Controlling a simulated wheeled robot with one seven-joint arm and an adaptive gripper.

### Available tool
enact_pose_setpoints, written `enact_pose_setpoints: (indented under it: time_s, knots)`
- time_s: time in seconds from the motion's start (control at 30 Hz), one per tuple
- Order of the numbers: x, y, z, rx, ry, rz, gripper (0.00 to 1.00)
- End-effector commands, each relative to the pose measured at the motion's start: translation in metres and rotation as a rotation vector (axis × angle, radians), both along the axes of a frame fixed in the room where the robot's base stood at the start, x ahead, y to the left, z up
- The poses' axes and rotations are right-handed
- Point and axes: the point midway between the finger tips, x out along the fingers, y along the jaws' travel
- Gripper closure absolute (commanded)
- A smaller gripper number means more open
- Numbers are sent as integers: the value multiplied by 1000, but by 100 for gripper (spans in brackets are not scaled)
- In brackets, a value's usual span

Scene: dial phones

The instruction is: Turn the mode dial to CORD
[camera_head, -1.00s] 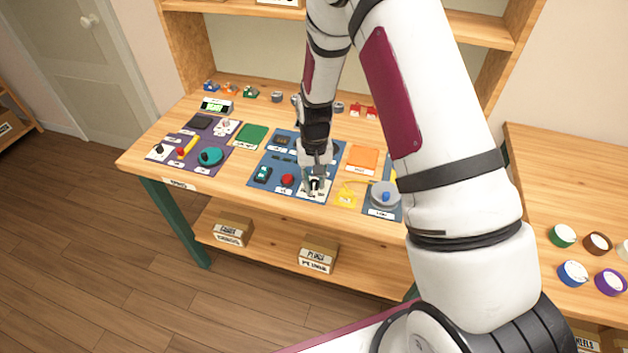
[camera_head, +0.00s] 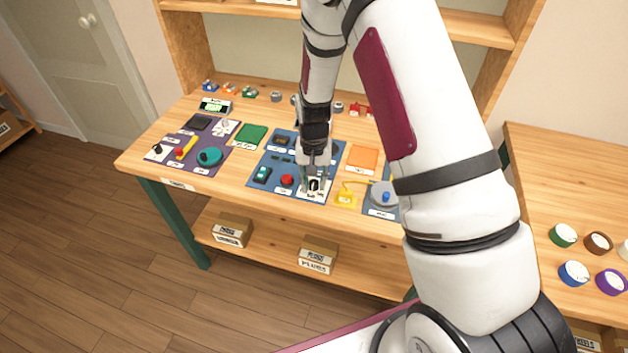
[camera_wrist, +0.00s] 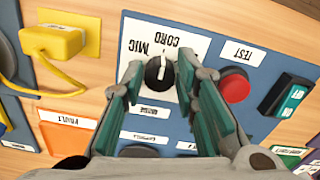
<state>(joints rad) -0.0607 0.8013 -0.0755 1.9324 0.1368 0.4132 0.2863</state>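The mode dial (camera_wrist: 158,74) is a round black knob with a white pointer line, on a white plate (camera_wrist: 190,48) printed MIC and CORD, upside down in the wrist view. The pointer points up in that view, toward the lettered side, near the start of CORD. My gripper (camera_wrist: 160,70) is open, with one teal-lined finger on each side of the dial. Small gaps seem to show between fingers and knob; contact cannot be told. In the head view, my gripper (camera_head: 314,184) is over the dial's plate (camera_head: 315,196) at the bench's front edge.
Right of the dial in the wrist view are a red TEST button (camera_wrist: 235,86) and a dark rocker switch (camera_wrist: 288,95). A yellow plug (camera_wrist: 52,41) with a cord lies left. Other panels fill the wooden bench (camera_head: 225,184); a shelf stands behind.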

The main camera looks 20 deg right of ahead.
Motion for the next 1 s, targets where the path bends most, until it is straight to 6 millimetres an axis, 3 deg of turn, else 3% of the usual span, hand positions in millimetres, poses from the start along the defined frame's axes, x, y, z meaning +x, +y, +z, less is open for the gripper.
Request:
enact_pose_setpoints:
  time_s: [0.47, 1.0]
  knots:
    - [1, 0, 9, -1, -2, 1, 57]
    - [1, 0, 106, 0, -3, 0, 57]
